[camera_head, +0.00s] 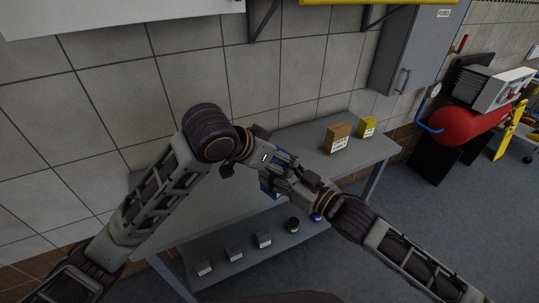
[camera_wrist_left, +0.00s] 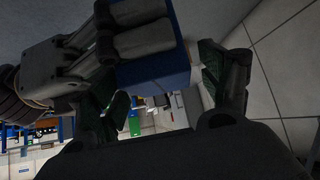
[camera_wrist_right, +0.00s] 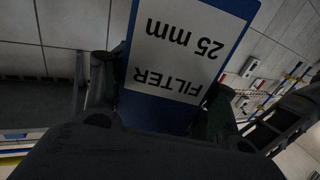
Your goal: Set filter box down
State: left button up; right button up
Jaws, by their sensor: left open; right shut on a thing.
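The filter box is blue with a white label reading "FILTER 25 mm". It fills the middle of the right wrist view (camera_wrist_right: 185,50), upside down there, between the fingers of my right gripper (camera_wrist_right: 160,100), which is shut on it. In the head view only a small blue part of the box (camera_head: 269,189) shows above the grey workbench; the grippers hide the rest. My left gripper (camera_wrist_left: 165,100) is open, with the blue box (camera_wrist_left: 160,75) between its spread fingers in the left wrist view. I cannot tell whether those fingers touch it. Both grippers meet close together in the head view.
The grey workbench (camera_head: 365,158) stands against the tiled wall. A brown box (camera_head: 337,138) and a yellow box (camera_head: 367,127) stand at its right end. Its lower shelf (camera_head: 225,272) carries several small grey boxes and a dark round item (camera_head: 293,224). A grey cabinet (camera_head: 415,45) hangs above right.

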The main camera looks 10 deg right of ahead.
pick_arm(q)
jog(key=shift+w+d+f, duration=0.15)
jog(key=shift+d+f, duration=0.05)
jog(key=shift+f, duration=0.05)
jog(key=c, duration=1.1)
jog(key=shift+c, duration=0.8)
pick_arm(e)
jog(key=o, duration=1.3)
